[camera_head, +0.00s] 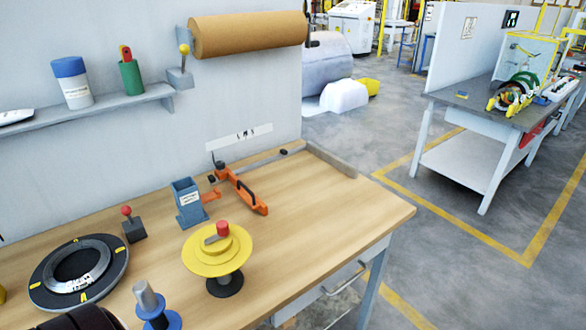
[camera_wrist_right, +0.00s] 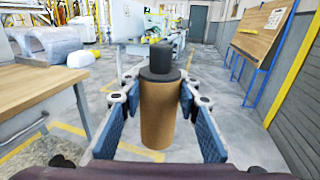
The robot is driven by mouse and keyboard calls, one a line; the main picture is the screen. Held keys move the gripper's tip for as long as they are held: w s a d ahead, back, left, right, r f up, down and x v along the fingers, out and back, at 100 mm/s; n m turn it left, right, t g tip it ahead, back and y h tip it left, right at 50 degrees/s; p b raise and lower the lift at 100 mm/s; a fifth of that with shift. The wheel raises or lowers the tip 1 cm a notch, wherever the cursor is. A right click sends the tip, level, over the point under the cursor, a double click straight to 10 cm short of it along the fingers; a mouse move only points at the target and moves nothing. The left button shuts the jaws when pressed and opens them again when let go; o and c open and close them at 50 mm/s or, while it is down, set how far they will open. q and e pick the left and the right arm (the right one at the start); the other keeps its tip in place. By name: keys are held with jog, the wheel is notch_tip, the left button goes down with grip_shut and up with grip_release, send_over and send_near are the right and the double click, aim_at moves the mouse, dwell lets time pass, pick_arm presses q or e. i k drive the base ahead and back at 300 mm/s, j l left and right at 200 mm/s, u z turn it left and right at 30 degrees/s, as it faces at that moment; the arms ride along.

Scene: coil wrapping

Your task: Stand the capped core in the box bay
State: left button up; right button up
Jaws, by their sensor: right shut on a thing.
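The capped core (camera_wrist_right: 158,122) is a brown cardboard tube with a dark grey cap and knob (camera_wrist_right: 160,62) on its upper end. It shows only in the right wrist view, upright in the picture. My right gripper (camera_wrist_right: 158,92) is shut on it, with blue pads on either side of the tube. The head view shows neither the core nor my right gripper. No bay is clearly identifiable as the box bay; a small blue-grey open-topped box (camera_head: 188,203) with a label stands on the workbench. My left gripper is not in view.
The wooden workbench (camera_head: 330,210) holds a yellow round stand (camera_head: 212,262), a black ring (camera_head: 45,280), an orange tool (camera_head: 245,192) and a blue-based post (camera_head: 152,305). Its right side is clear. A second bench (camera_head: 460,115) stands across the open floor.

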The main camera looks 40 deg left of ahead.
aim_at(309, 181)
jog(key=i+u, duration=0.2)
jog(key=u, duration=0.25)
jog(key=i+u, duration=0.2)
jog(key=u, duration=0.25)
jog(key=i+l+u, duration=0.1)
jog(key=u, duration=0.35)
jog(key=i+u, duration=0.25)
jog(key=u, duration=0.25)
jog(key=i+l+u, duration=0.2)
jog(key=u, duration=0.3)
